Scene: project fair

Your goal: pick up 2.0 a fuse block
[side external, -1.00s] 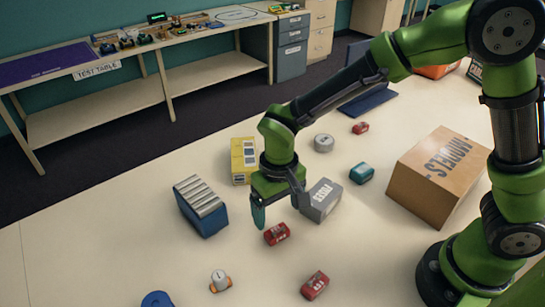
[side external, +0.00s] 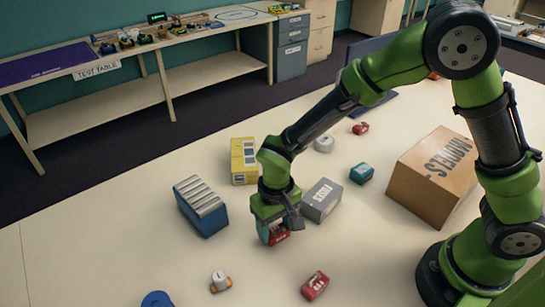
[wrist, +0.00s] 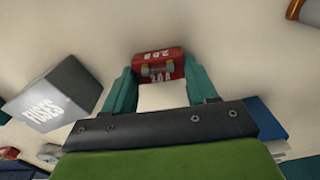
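A red fuse block (side external: 281,237) lies on the pale table, partly hidden by my gripper in the side view. In the side view my gripper (side external: 271,232) is low over the table at the block. Another red block (side external: 315,285) lies nearer the front, and one more (side external: 360,128) lies farther back.
A grey FUSES box (side external: 321,200) stands close to the right of my gripper. A blue box with pale ribs (side external: 202,207) is left, a yellow box (side external: 244,160) behind. A teal block (side external: 361,173) and cardboard MODELS box (side external: 434,178) are farther right.

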